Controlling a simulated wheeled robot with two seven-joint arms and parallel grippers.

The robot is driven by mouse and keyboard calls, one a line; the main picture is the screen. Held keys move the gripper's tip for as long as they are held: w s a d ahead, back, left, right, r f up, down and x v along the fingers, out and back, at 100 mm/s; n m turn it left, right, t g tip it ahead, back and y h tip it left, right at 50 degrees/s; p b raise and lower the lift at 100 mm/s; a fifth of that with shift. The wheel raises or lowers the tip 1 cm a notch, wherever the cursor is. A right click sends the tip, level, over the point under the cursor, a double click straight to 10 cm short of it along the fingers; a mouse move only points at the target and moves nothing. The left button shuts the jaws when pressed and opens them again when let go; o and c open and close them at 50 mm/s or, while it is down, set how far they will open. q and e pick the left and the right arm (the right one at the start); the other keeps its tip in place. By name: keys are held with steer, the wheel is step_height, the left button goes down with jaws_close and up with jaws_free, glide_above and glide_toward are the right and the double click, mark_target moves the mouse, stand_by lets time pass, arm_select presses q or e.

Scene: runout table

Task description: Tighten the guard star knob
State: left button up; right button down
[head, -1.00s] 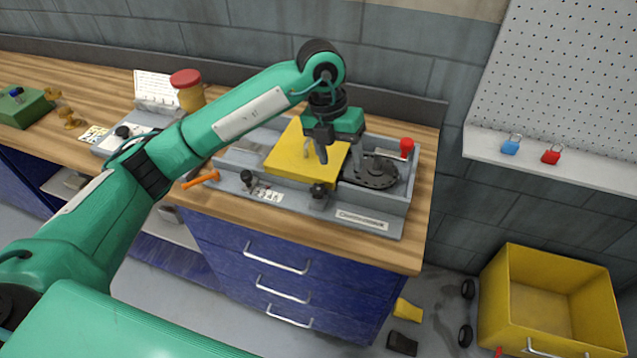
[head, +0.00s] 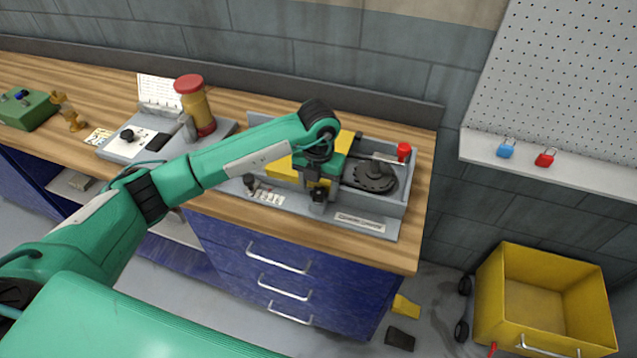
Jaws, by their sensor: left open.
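The grey runout fixture (head: 398,207) sits on the wooden bench, with a yellow guard plate (head: 283,171) partly hidden by my left arm. A black star knob (head: 318,196) is at the front edge of the fixture, below the guard. My left gripper (head: 316,188) points down right at this knob, with its jaws open. The fingers overlap the knob in the picture, and I cannot tell whether they touch it. A second dark knob (head: 250,181) is further left on the front edge. My right gripper is not in view.
A dark round disc (head: 369,177) and a red knob (head: 403,150) are at the fixture's right. A red-capped yellow jar (head: 194,105) stands behind my arm. A shelf (head: 585,172) holds blue and red padlocks. A yellow cart (head: 545,300) stands on the floor.

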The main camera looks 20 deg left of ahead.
arm_select(q)
steer(key=shift+f, duration=0.65)
steer(key=c, duration=1)
steer(key=shift+o, duration=0.2)
steer(key=shift+f+m+b, duration=0.25)
steer(key=shift+m+b, duration=0.45)
steer(key=shift+b, duration=0.55)
steer(key=shift+r+m+b, duration=0.1)
steer(key=shift+m+b, duration=0.5)
steer(key=shift+b, duration=0.05)
steer(key=shift+r+m, duration=0.15)
steer(key=shift+m, duration=0.15)
